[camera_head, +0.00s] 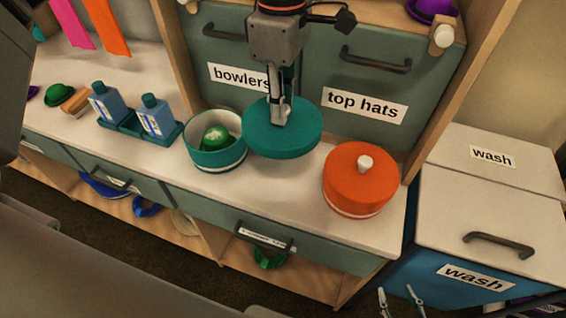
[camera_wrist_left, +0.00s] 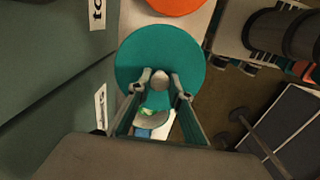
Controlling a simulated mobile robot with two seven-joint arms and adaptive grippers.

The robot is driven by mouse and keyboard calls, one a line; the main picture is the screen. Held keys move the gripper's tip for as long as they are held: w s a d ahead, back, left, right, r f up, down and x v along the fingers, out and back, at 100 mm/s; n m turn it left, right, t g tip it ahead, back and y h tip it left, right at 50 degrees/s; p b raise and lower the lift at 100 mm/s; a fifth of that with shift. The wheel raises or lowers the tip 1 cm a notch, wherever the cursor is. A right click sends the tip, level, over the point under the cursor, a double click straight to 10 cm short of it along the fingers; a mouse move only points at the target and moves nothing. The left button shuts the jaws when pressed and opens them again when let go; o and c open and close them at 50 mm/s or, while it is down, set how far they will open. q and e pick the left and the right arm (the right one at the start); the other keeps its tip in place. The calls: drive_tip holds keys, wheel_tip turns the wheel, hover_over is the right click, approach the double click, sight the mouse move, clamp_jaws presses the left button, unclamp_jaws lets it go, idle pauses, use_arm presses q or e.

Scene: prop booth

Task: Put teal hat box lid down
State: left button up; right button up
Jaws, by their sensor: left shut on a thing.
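The teal hat box lid (camera_head: 285,140) is a round disc held roughly level, apparently above the white counter. My left gripper (camera_head: 279,113) is shut on its knob; the left wrist view shows the knob (camera_wrist_left: 160,80) between the fingertips and the lid (camera_wrist_left: 160,50) around it. The open teal hat box (camera_head: 217,160) stands on the counter just left of the lid, with a green bowler hat (camera_head: 216,137) inside. The gap between lid and counter is hard to judge. My right gripper (camera_head: 400,301) shows only its parted, empty fingertips at the bottom right.
An orange hat box (camera_head: 358,182) with its lid on stands to the right. A teal tray (camera_head: 135,126) with two blue bottles stands left of the open box. Drawers labelled bowlers and top hats rise behind. A blue wash bin (camera_head: 433,268) is at the right.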

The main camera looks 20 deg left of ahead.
use_arm(q)
wheel_tip(320, 180, down, 11)
drive_tip(key=shift+f+b, duration=0.15)
drive_tip(key=shift+b, duration=0.5)
drive_tip(key=shift+f+b, duration=0.3)
drive_tip(key=shift+f, duration=2.1)
drive_tip(key=shift+f, duration=0.1)
drive_tip(key=o, duration=1)
drive_tip(key=shift+r+p, duration=0.8)
drive_tip(key=shift+r, duration=5.3)
